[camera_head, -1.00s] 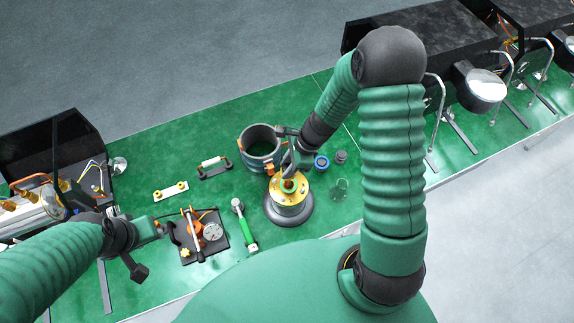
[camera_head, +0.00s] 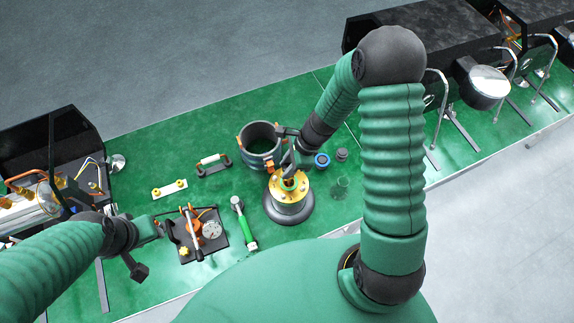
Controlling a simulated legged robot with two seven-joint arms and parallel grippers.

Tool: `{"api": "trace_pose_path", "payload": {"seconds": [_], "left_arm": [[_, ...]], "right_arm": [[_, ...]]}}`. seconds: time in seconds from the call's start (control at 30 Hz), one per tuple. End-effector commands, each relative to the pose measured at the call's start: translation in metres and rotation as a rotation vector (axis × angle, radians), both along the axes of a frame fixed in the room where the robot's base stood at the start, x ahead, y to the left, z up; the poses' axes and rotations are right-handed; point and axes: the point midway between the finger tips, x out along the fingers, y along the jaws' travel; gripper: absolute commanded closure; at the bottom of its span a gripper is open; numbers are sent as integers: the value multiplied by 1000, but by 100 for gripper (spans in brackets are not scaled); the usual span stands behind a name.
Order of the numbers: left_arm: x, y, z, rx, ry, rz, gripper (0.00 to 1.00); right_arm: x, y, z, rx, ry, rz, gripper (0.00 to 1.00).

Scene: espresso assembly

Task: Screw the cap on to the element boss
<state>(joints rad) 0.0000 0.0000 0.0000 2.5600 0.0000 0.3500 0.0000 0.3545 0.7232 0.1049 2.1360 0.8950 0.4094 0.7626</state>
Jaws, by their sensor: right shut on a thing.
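The element (camera_head: 285,196) has a round brass flange and stands upright on a dark round base (camera_head: 272,215) mid-table. Its boss rises from the middle of the flange. My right gripper (camera_head: 290,170) reaches down over the boss from behind and is shut on a small part there. I take this part to be the cap, mostly hidden by the fingers. I cannot tell whether its thread is engaged. My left gripper (camera_head: 164,227) is beside the black tray (camera_head: 212,250); its jaws are too small to read.
A dark open cylinder (camera_head: 259,138) stands close behind the element. A green-handled tool (camera_head: 246,232) lies to its left. A blue ring (camera_head: 321,160) and a clear glass (camera_head: 342,187) are to its right. Open espresso machines stand at both table ends.

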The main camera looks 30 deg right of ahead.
Motion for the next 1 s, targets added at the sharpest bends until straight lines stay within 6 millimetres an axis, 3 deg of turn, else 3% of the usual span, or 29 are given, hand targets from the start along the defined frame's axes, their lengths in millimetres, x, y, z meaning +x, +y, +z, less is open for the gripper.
{"api": "trace_pose_path", "payload": {"seconds": [1.0], "left_arm": [[0,0,-18,0,0,0,64]], "right_arm": [[0,0,-21,1,-2,1,100]]}}
